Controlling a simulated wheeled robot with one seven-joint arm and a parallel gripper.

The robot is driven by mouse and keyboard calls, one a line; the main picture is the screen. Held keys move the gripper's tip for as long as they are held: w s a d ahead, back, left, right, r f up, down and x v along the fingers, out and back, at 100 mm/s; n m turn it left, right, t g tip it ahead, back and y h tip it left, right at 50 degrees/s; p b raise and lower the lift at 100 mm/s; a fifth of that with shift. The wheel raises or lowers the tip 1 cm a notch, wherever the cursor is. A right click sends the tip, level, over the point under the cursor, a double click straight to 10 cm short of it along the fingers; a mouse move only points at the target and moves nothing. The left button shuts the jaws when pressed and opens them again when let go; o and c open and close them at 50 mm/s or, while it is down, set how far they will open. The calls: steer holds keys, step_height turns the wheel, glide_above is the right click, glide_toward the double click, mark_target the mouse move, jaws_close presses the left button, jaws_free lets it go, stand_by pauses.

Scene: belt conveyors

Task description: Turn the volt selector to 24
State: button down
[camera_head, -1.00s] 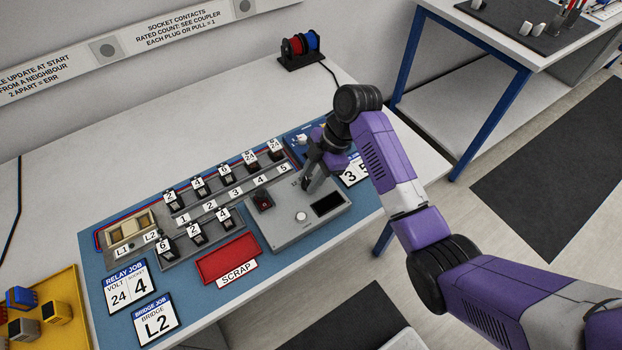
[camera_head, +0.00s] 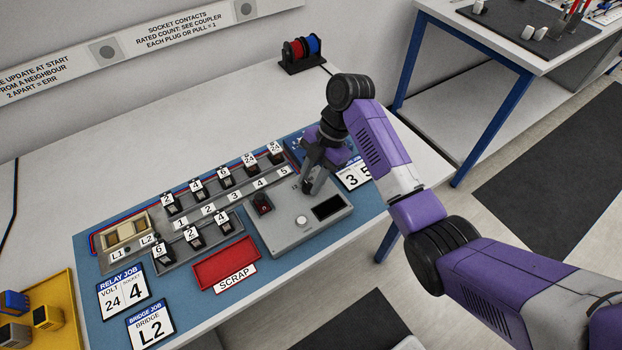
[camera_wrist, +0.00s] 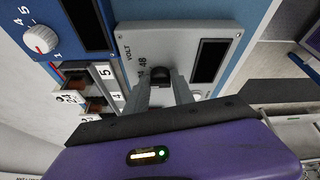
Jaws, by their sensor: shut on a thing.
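The volt selector is a black knob (camera_wrist: 160,74) on a grey panel (camera_wrist: 135,42), beside the printed word VOLT and the number 48. My gripper (camera_wrist: 161,88) is shut on the knob, one finger on each side. The fingers hide part of the dial, so the pointer and other numbers cannot be read. In the head view my gripper (camera_head: 307,187) points down at the back of the grey tester box (camera_head: 280,236), and the knob is hidden behind it. The relay job card (camera_head: 123,291) reads volt 24, socket 4.
The box also carries a red-and-black part (camera_head: 262,204), a round white button (camera_head: 302,221) and a dark display (camera_head: 327,207). Rows of numbered relays (camera_head: 226,177) stand close to the left. A red scrap tray (camera_head: 226,263) lies in front. Bare table (camera_head: 180,130) lies behind.

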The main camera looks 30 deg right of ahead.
steer(key=shift+s, duration=0.1)
steer(key=c, duration=1.4)
jaws_free()
steer(key=shift+d+r, duration=0.2)
steer(key=shift+r, duration=0.2)
steer(key=p+v, duration=0.2)
steer(key=v, duration=0.4)
steer(key=shift+d+r, duration=0.15)
steer(key=shift+r, duration=0.25)
